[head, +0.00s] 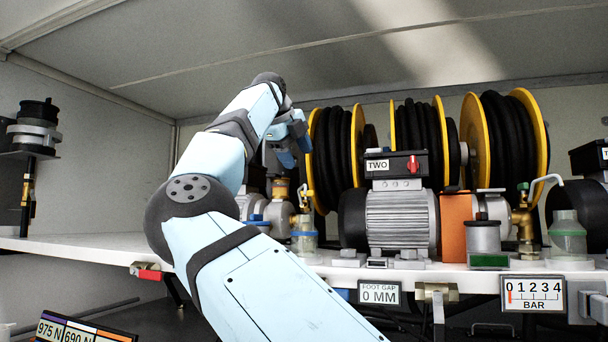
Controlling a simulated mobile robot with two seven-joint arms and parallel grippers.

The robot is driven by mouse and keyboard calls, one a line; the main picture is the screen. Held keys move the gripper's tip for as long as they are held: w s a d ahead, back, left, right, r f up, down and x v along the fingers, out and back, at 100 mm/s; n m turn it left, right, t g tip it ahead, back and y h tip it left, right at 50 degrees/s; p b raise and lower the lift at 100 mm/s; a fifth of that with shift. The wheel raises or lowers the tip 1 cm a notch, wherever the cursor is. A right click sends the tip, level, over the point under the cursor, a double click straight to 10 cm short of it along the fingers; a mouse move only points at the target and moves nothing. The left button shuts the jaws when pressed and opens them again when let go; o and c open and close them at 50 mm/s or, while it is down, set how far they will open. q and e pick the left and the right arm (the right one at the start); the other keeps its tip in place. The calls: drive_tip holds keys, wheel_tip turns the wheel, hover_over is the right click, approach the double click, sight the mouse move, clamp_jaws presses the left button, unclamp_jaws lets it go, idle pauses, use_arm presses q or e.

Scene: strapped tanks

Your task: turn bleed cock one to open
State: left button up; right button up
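A brass cock with a yellow part (304,196) stands left of the motor marked TWO, above a small clear jar (305,236). I read no number on it, and its handle position is too small to tell. My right gripper (294,152) is above and slightly left of this cock, apart from it in the picture. Its blue fingers point down; their gap is unclear. My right arm hides much of what lies left of the cock. Another brass cock (524,215) stands right of motor TWO, beside a second jar (567,236). My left gripper is out of view.
The motor marked TWO (400,220) has a red switch on top. Yellow hose reels (476,140) fill the back. The white shelf (80,246) is mostly bare at left.

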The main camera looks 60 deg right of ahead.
sight(306, 194)
drive_tip(key=w+d+r+m+y+p, duration=0.3)
drive_tip(key=r+m+y+p, duration=0.15)
drive_tip(key=m, duration=0.95)
drive_tip(key=x, duration=1.1)
drive_tip(key=shift+s+d, duration=0.1)
drive_tip(key=shift+d, duration=0.25)
drive_tip(key=shift+d+f+h, duration=0.2)
drive_tip(key=shift+f+h, duration=0.05)
drive_tip(key=shift+f, duration=0.35)
drive_tip(key=shift+d+f, duration=0.1)
drive_tip(key=shift+f, duration=0.1)
